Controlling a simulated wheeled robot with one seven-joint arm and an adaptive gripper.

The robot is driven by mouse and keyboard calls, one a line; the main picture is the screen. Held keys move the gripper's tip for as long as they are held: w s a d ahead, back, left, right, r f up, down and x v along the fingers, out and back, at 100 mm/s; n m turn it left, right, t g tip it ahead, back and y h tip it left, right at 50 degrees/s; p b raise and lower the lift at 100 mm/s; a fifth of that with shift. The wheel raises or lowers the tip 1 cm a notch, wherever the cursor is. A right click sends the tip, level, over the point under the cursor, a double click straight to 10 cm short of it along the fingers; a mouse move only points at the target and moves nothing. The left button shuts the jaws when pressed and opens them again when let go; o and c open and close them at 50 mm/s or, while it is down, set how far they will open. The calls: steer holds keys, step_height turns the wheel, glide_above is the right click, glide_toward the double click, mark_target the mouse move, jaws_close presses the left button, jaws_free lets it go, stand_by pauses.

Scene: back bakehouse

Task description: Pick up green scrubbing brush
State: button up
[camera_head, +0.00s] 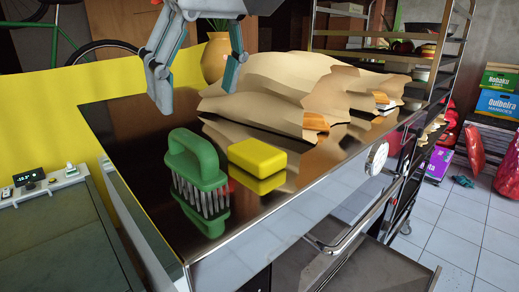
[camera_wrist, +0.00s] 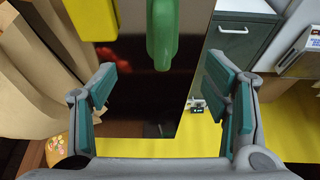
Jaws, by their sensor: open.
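The green scrubbing brush (camera_head: 197,180) stands on the dark, glossy worktop (camera_head: 125,121) near its front left corner. Its handle arches over the top and its pale bristles point down. In the wrist view the brush (camera_wrist: 162,35) shows at the top centre, beyond the fingertips and roughly between their lines. My gripper (camera_head: 197,86) hangs above and behind the brush in the head view. In the wrist view my gripper (camera_wrist: 164,80) has its fingers spread wide with nothing between them. The brush is apart from both fingers.
A yellow block (camera_head: 257,158) lies close to the right of the brush. Crumpled brown paper (camera_head: 300,88) covers the back and right of the worktop. A tan vase (camera_head: 215,58) stands behind my gripper. A grey unit (camera_head: 65,240) stands at left. The worktop left of the brush is bare.

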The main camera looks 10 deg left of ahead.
glide_above(188, 159)
steer(key=s+d, duration=0.1)
steer(key=d, duration=0.1)
steer(key=f, duration=0.7)
steer(key=shift+s+a+f, duration=0.1)
steer(key=shift+s+f, duration=0.1)
steer(key=shift+f, duration=0.1)
steer(key=shift+p+x, duration=0.3)
steer(key=shift+x, duration=2.3)
steer(key=shift+a, duration=0.15)
steer(key=c, duration=1.3)
